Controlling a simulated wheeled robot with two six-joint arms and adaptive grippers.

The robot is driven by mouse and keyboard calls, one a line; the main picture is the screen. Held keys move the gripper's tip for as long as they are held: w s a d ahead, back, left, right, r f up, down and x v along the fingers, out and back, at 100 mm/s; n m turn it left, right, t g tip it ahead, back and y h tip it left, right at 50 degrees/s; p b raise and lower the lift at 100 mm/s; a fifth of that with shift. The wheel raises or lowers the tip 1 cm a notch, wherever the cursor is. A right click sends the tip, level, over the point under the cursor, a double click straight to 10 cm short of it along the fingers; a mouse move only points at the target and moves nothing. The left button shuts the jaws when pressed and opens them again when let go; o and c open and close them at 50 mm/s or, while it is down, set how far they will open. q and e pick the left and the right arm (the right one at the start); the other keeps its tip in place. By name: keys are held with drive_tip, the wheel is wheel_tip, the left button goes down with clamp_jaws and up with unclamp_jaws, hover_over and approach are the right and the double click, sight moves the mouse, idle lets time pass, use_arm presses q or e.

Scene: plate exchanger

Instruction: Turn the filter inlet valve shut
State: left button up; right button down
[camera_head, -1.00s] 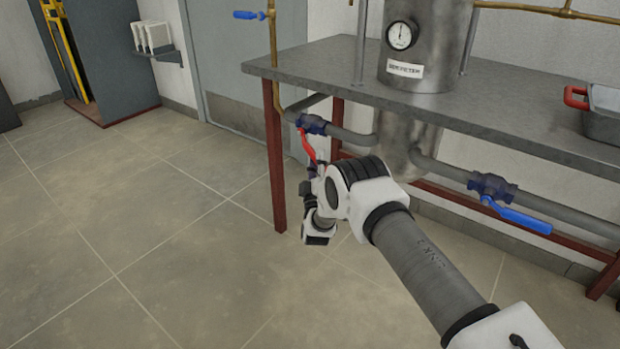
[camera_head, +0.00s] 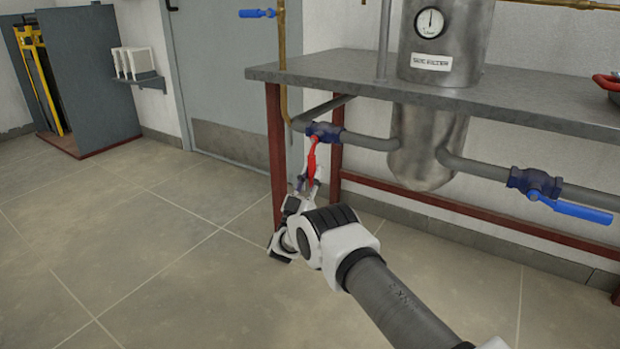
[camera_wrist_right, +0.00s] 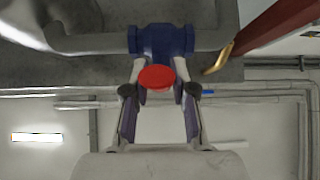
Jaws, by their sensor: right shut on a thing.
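The valve with a blue body (camera_head: 323,131) sits on the grey pipe left of the filter vessel (camera_head: 428,150). Its red handle (camera_head: 312,158) points down and slightly left, across the pipe. My right gripper (camera_head: 308,182) is shut on the lower part of the red handle, coming from below. In the right wrist view the handle's red end (camera_wrist_right: 157,77) lies between the two fingers, with the blue valve body (camera_wrist_right: 163,40) just beyond. My left gripper is out of view.
A blue-handled valve (camera_head: 560,205) is on the pipe right of the vessel. The grey table (camera_head: 350,75) spans above, with a red leg (camera_head: 276,150) close left of my gripper. Another blue handle (camera_head: 257,13) is at upper left. The floor at left is clear.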

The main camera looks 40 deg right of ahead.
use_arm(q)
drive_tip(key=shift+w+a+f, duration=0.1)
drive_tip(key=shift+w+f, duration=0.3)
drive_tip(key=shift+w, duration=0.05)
use_arm(e)
drive_tip(key=shift+w+a+m+g+h, duration=0.15)
drive_tip(key=shift+w+m+g+h, duration=0.2)
drive_tip(key=shift+m+g, duration=0.25)
drive_tip(key=c, duration=0.9)
unclamp_jaws()
drive_tip(key=shift+c, duration=0.2)
drive_tip(key=v, duration=1.2)
drive_tip(key=shift+r, duration=0.1)
